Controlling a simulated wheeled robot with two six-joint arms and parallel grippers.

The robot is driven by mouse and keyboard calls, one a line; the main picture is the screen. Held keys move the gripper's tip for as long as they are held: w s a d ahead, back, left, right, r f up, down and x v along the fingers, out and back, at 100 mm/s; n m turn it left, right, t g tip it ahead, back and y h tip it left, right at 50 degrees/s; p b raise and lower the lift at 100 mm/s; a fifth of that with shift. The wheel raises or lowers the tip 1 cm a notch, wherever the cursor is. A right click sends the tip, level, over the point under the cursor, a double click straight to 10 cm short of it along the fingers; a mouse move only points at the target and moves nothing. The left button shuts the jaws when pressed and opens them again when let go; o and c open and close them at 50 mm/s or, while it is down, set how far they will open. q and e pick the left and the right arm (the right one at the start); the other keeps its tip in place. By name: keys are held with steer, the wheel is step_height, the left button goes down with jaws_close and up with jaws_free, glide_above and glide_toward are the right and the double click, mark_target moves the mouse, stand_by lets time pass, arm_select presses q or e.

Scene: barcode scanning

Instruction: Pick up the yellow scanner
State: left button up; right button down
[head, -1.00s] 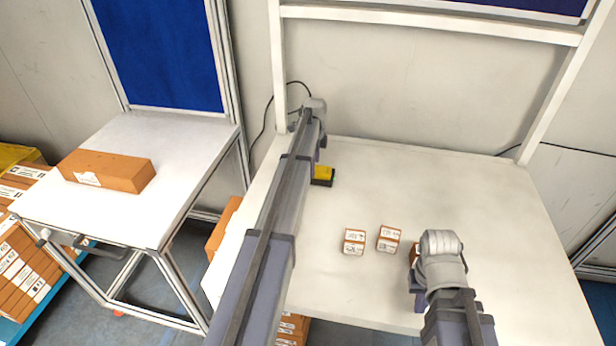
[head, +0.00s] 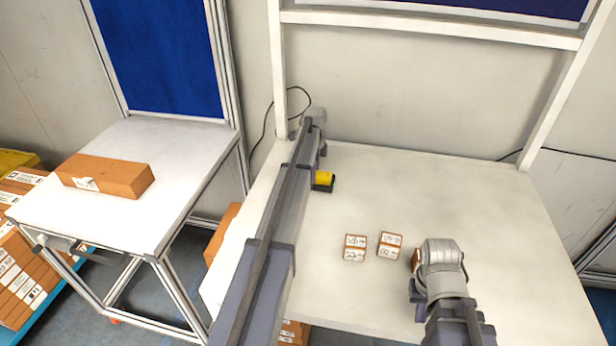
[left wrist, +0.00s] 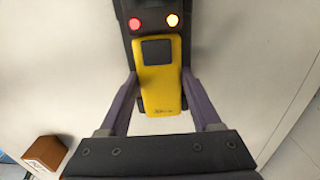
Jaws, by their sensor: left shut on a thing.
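The yellow scanner (head: 324,178) is at the left back part of the white table (head: 440,190), partly hidden behind my left arm in the head view. In the left wrist view the scanner (left wrist: 160,85) shows a yellow body with a dark pad and a black head with a red and an orange light. My left gripper (left wrist: 158,88) is shut on the scanner, one finger on each side of its body. In the head view the left fingers are mostly hidden by the arm. My right arm is at the front right of the table; its fingers are hidden there.
Two small labelled boxes stand mid-table, one at left (head: 355,248) and one at right (head: 389,245). Another is mostly hidden beside my right arm. A brown box (left wrist: 45,153) shows in the left wrist view. A long carton (head: 105,177) lies on the side table.

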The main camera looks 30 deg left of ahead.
arm_select(q)
jaws_close()
steer(key=shift+r, duration=0.1)
arm_select(e)
steer(key=shift+r, duration=0.1)
